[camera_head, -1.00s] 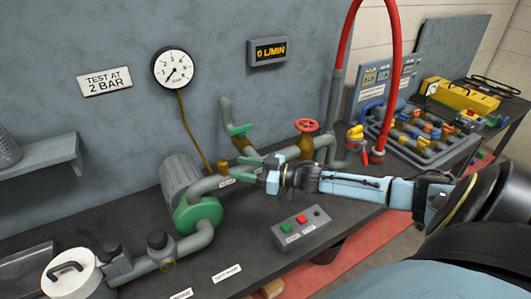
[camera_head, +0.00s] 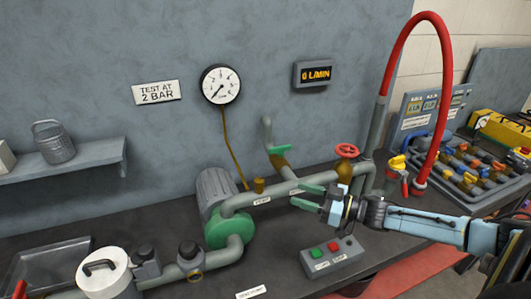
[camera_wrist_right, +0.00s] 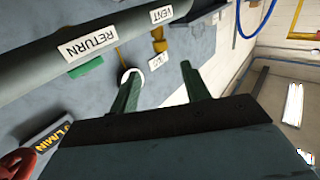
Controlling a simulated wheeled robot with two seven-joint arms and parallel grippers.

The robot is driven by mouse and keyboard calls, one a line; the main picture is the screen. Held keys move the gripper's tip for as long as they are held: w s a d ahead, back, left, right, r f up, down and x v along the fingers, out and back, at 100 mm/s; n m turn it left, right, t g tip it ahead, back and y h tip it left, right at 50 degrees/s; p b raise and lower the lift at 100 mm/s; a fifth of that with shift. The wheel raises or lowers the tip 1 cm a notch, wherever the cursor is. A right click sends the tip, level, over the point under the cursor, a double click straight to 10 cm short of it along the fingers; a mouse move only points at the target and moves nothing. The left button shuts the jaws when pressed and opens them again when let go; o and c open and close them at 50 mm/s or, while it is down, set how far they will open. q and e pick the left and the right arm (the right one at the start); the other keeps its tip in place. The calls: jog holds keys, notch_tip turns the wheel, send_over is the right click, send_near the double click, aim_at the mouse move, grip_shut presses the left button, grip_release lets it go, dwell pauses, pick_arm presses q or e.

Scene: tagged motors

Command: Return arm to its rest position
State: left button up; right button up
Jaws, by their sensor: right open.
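My right gripper (camera_head: 297,195) reaches in from the right in the head view, over the bench in front of the grey pipe (camera_head: 285,188). Its two green fingers are apart, with nothing seen between them. In the right wrist view the open fingers (camera_wrist_right: 160,72) point up the picture, near a grey pipe (camera_wrist_right: 95,45) with RETURN and VENT labels. I cannot tell whether a finger touches the pipe. My left gripper is not in view.
The green pump (camera_head: 230,230) stands left of my gripper, the red valve wheel (camera_head: 347,150) behind it. A button box (camera_head: 332,257) lies below. The red hose (camera_head: 440,60) arches above my forearm. A valve manifold (camera_head: 480,160) stands at the right.

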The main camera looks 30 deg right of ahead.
jog(key=s+a+f+m+g+h, duration=0.25)
jog(key=a+f+h, duration=0.2)
jog(key=a, duration=0.25)
jog(key=s+a+f+m+g+h, duration=0.1)
jog(key=s+a+f+h, duration=0.25)
jog(key=a+f, duration=0.35)
jog(key=s+a+r+g, duration=0.1)
jog(key=s+a+g, duration=0.15)
jog(key=s, duration=0.25)
jog(key=s+a+r+g+h, duration=0.1)
jog(key=s+g, duration=0.2)
jog(key=s, duration=0.3)
jog(key=s+a+r+g, duration=0.1)
jog(key=s+a+g, duration=0.1)
jog(key=s, duration=0.3)
notch_tip(320, 180, down, 30)
jog(key=s+g+b, duration=0.2)
jog(key=s+b, duration=0.1)
jog(key=b, duration=0.1)
jog(key=s+d+f+g+b, duration=0.1)
jog(key=s+d+f+b, duration=0.1)
jog(key=s+f, duration=1.4)
jog(key=shift+d+f+h+b, duration=0.3)
jog(key=shift+d+f+b, duration=0.15)
jog(key=shift+b, duration=0.3)
